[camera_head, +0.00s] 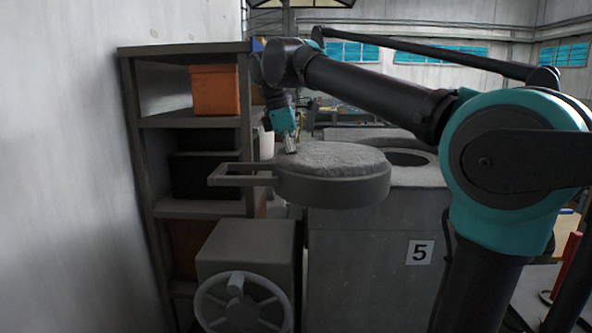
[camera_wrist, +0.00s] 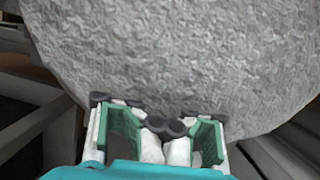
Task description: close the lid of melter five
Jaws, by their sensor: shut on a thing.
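Melter five (camera_head: 375,255) is a grey box with a "5" label on its front. Its round dark opening (camera_head: 408,158) shows uncovered on top. The thick round grey lid (camera_head: 335,190) lies flat, swung out to the left of the opening, with a rectangular frame handle (camera_head: 228,175) sticking out to the left. The rough grey top of the lid also fills much of the wrist view (camera_wrist: 180,50). My gripper (camera_head: 291,149) points down at the lid's far left edge and is shut on the lid. The exact contact is hidden; in the wrist view my gripper (camera_wrist: 165,125) overlaps the lid's edge.
A shelf rack (camera_head: 190,122) with an orange bin (camera_head: 214,90) and dark boxes stands behind the lid, along the left wall. A grey box with a handwheel (camera_head: 243,302) stands below the lid handle. My arm spans the upper right.

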